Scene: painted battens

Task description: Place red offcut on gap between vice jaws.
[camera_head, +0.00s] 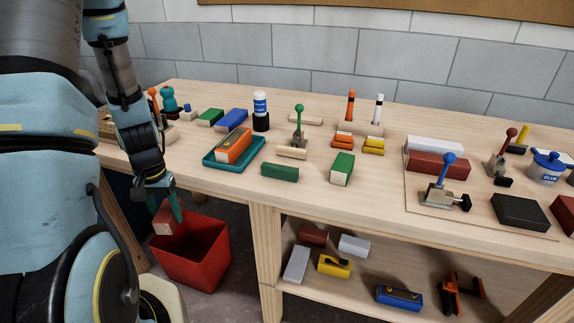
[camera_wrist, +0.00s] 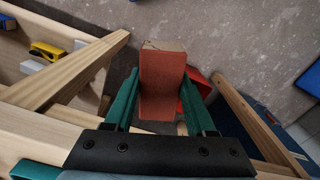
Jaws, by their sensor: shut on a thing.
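The red offcut (camera_wrist: 162,88) is a block with a bare wood end, held between the two teal fingers of my gripper (camera_wrist: 161,100) in the wrist view. In the head view my gripper (camera_head: 167,205) points down off the bench's left front edge, with the offcut (camera_head: 162,221) in it, above or beside the red bin (camera_head: 190,262). The offcut is clear of the bench top. I cannot make out the vice jaws or their gap for certain; my arm hides part of the bench's left end.
The workbench (camera_head: 330,215) holds a teal tray (camera_head: 210,160) with an orange block, a green-handled clamp (camera_head: 299,125), a green block (camera_head: 342,168) and a blue-handled clamp (camera_head: 443,180). A lower shelf (camera_head: 345,292) holds several blocks. Bare bench shows along the front.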

